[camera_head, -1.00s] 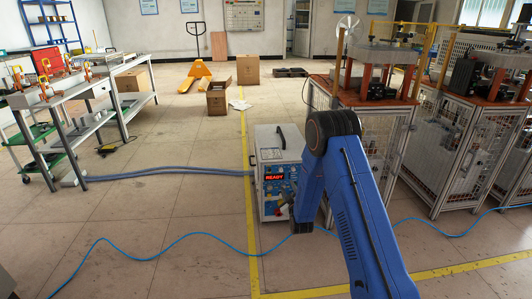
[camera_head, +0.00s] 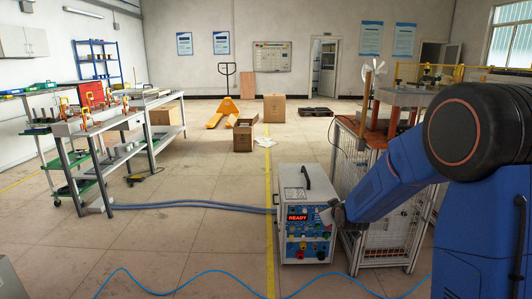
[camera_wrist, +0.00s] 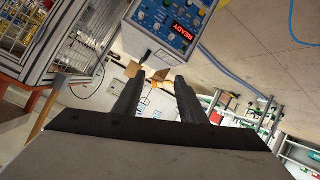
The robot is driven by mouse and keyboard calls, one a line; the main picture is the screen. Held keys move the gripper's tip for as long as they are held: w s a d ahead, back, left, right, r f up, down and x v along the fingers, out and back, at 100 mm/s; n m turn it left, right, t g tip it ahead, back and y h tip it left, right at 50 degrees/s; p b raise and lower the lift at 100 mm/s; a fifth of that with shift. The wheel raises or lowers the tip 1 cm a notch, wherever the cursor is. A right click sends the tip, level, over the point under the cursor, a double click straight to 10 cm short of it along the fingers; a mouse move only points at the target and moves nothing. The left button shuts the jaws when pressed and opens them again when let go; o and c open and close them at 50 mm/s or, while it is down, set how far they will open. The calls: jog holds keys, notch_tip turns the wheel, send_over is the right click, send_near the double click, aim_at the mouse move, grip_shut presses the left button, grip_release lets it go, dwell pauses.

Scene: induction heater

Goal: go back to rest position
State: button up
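The induction heater (camera_head: 305,215) is a white box with a blue control panel and a red READY display. It stands on the floor at the middle of the head view, and its panel (camera_wrist: 172,22) shows at the top of the wrist view. My gripper is mostly hidden behind my blue arm in the head view; its end shows near the heater's right front edge. In the wrist view my gripper (camera_wrist: 158,92) has two dark fingers apart with nothing between them. I cannot tell whether it touches the heater.
A caged workstation (camera_head: 385,215) stands close right of the heater. A workbench (camera_head: 135,118) with tools is at the left. Grey hoses (camera_head: 190,205) and a blue cable (camera_head: 200,285) lie on the floor. Cardboard boxes (camera_head: 243,136) and a yellow pallet jack (camera_head: 222,112) stand farther back.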

jog(key=s+d+r+m+g, duration=0.15)
jog(key=s+r, duration=0.45)
jog(key=s, duration=0.6)
jog(key=s+d+r+m+g, duration=0.1)
jog(key=s+m+g, duration=0.1)
jog(key=s, duration=1.7)
jog(key=s+d+r+m+g, duration=0.1)
jog(key=s+g, duration=0.3)
jog(key=s, duration=1.6)
jog(key=shift+d+r+m, duration=0.35)
jog(key=shift+r, duration=0.05)
jog(key=shift+w, duration=0.15)
